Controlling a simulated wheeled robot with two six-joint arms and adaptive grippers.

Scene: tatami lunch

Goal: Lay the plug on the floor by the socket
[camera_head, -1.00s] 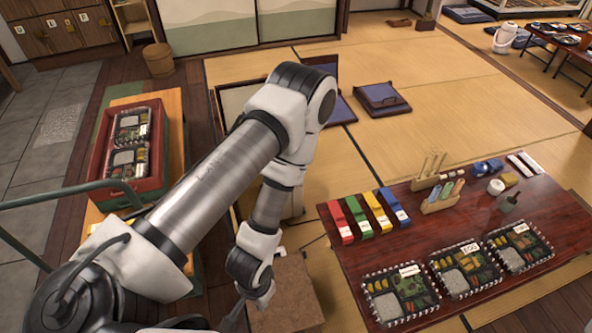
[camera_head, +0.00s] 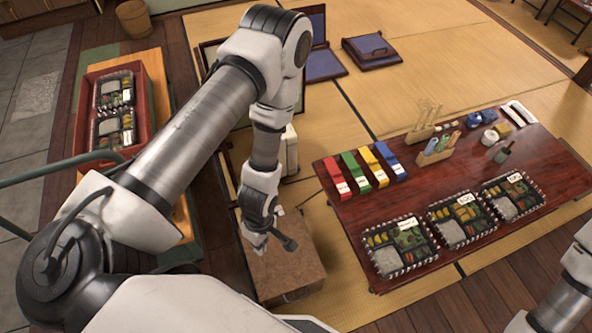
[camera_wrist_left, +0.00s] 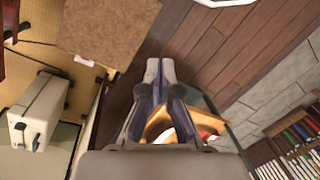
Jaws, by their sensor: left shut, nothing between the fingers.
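My left gripper (camera_head: 274,240) is shut and empty, in front of or above the brown box (camera_head: 290,266) in the head view. The left wrist view shows its two fingers (camera_wrist_left: 160,72) together, with dark wooden floor behind them. A small white piece (camera_wrist_left: 84,61) lies at the edge of the brown box in that view; I cannot tell what it is. I cannot make out the plug or the socket. My right arm shows at the right edge of the head view, but its gripper is out of frame.
A low red-brown table (camera_head: 375,218) with bento boxes stands to the right. A cart with a red tray (camera_head: 82,125) is at left. A cream case (camera_wrist_left: 38,112) stands on the tatami near the brown box. Bare wooden floor (camera_wrist_left: 222,50) lies beside it.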

